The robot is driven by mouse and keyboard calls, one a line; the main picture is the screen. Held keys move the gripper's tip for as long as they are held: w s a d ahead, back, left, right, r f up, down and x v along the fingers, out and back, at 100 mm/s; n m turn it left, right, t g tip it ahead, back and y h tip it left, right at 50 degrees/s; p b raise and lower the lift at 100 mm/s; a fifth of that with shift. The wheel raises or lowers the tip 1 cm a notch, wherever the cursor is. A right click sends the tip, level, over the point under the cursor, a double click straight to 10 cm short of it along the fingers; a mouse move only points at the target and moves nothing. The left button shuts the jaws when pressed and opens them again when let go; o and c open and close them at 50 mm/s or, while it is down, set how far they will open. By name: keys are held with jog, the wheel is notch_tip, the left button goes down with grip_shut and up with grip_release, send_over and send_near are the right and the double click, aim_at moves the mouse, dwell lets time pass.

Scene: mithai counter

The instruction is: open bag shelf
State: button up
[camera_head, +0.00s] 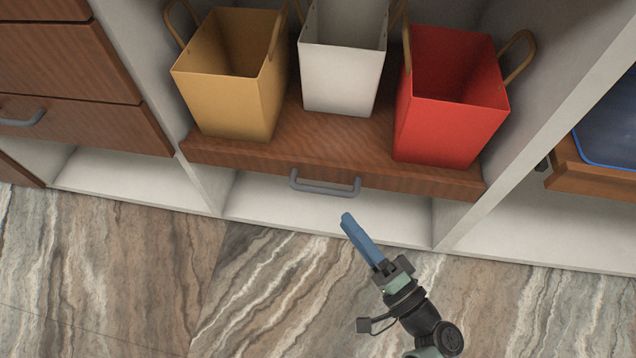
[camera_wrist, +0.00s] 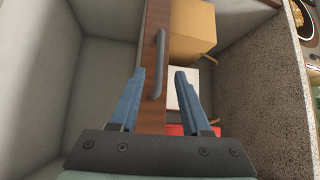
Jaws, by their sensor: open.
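The bag shelf (camera_head: 300,141) is a brown wooden pull-out board in a white cabinet bay, with a grey bar handle (camera_head: 325,185) on its front edge. It carries a yellow bag (camera_head: 225,85), a white bag (camera_head: 340,75) and a red bag (camera_head: 450,110). My gripper (camera_head: 348,220) has blue fingers and is in front of the handle, apart from it in the head view. In the wrist view the handle (camera_wrist: 158,65) lies just beyond the fingertips, toward the left one, and the spread gripper fingers (camera_wrist: 160,72) hold nothing.
Brown drawers (camera_head: 60,85) with a grey handle stand to the left. A wooden tray with a dark, blue-edged top (camera_head: 610,130) is in the right bay. White dividers flank the shelf. The marbled floor (camera_head: 270,290) in front is clear.

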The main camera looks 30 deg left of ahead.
aim_at(322, 188)
jog(key=b+x, duration=0.2)
jog(key=x, duration=0.7)
jog(key=shift+w+a, duration=0.1)
jog(key=shift+a, duration=0.1)
grip_shut()
dwell(1.0)
